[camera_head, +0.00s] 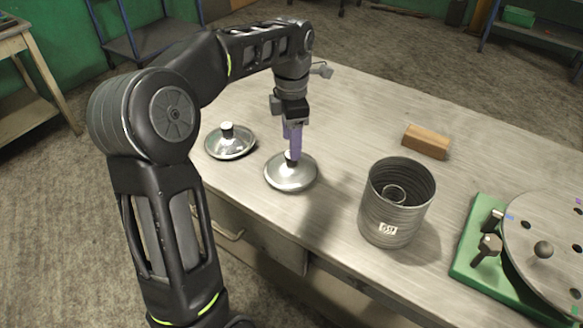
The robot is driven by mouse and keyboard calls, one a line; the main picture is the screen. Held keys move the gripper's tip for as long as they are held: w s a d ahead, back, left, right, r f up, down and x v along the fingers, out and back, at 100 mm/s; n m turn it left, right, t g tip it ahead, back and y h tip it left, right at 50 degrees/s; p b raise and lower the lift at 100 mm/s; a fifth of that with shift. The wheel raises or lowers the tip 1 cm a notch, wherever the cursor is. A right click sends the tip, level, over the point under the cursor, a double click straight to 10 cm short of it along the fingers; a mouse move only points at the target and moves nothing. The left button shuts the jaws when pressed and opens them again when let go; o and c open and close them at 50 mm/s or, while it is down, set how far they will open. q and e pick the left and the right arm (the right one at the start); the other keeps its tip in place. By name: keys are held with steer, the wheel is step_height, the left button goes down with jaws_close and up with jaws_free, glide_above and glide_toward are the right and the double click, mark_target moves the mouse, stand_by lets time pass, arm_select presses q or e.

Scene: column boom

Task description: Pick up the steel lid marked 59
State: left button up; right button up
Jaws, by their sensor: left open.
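A round steel lid (291,180) with a dark knob lies on the table below my left gripper. I cannot read a number on either lid. My left gripper (293,152) points straight down with its purple fingers at the knob of the nearer lid. It is open; the fingers partly hide that knob, and I cannot tell whether they touch it. A ribbed grey metal pot (376,207) stands open to the right, with a white label that seems to read 59. My right gripper is out of view.
A wooden block (426,141) lies behind the pot. A green base (469,259) with a round metal plate (556,230) and black clamps is at the table's right. The table top (355,120) is bare behind the lids. The table's front edge runs close below the nearer lid.

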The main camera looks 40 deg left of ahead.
mark_target(291, 164)
arm_select(q)
step_height(291, 164, down, 5)
steer(key=shift+f, duration=0.1)
steer(key=shift+s, duration=0.1)
steer(key=shift+c, duration=0.5)
steer(key=shift+d, duration=0.1)
jaws_close()
stand_by(0.4)
